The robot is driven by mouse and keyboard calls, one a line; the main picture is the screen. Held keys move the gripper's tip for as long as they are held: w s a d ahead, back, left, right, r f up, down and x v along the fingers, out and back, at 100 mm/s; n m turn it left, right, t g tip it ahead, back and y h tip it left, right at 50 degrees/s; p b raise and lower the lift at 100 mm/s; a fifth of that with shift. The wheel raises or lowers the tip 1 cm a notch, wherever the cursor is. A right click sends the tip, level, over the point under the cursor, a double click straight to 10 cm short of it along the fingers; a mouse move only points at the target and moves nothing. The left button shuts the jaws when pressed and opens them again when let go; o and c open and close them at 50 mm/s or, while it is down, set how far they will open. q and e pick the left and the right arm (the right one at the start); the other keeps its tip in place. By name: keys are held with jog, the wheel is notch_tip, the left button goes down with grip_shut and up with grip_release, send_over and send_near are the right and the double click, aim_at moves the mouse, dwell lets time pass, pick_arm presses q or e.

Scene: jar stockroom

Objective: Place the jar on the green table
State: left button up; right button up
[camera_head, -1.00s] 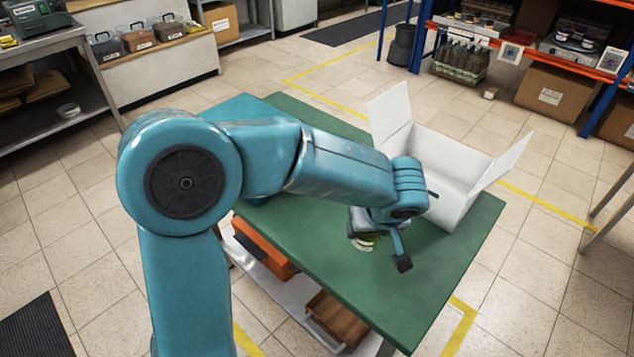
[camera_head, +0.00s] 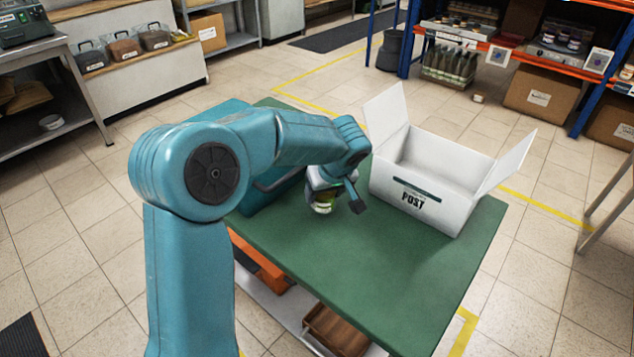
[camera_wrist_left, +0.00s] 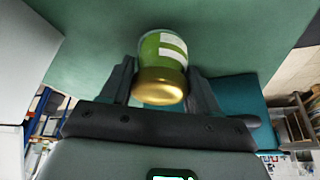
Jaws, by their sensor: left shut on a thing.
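The jar (camera_head: 322,200) has green contents, a pale label and a gold lid. In the left wrist view the jar (camera_wrist_left: 163,48) sits between the two dark fingers, lid toward the camera. My left gripper (camera_head: 338,196) is shut on it; in the wrist view the gripper (camera_wrist_left: 160,82) grips near the lid. The green table (camera_head: 375,270) lies under the jar, left of the white box. I cannot tell whether the jar's base touches the tabletop. My right gripper is not in view.
An open white box (camera_head: 422,190) marked POST stands on the table's right part, flaps up. A teal object (camera_head: 262,198), partly hidden by my arm, is at the table's left. The table's front part is clear. Orange shelving (camera_head: 480,38) stands behind.

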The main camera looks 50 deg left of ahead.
pick_arm(q)
jog(key=a, duration=0.1)
jog(key=w+a, duration=0.1)
jog(key=a, duration=0.2)
jog(key=shift+w+a, duration=0.1)
jog(key=shift+w, duration=0.15)
jog(key=shift+f, duration=0.75)
jog(key=shift+d, duration=0.2)
jog(key=shift+f, duration=0.1)
jog(key=o, duration=1.3)
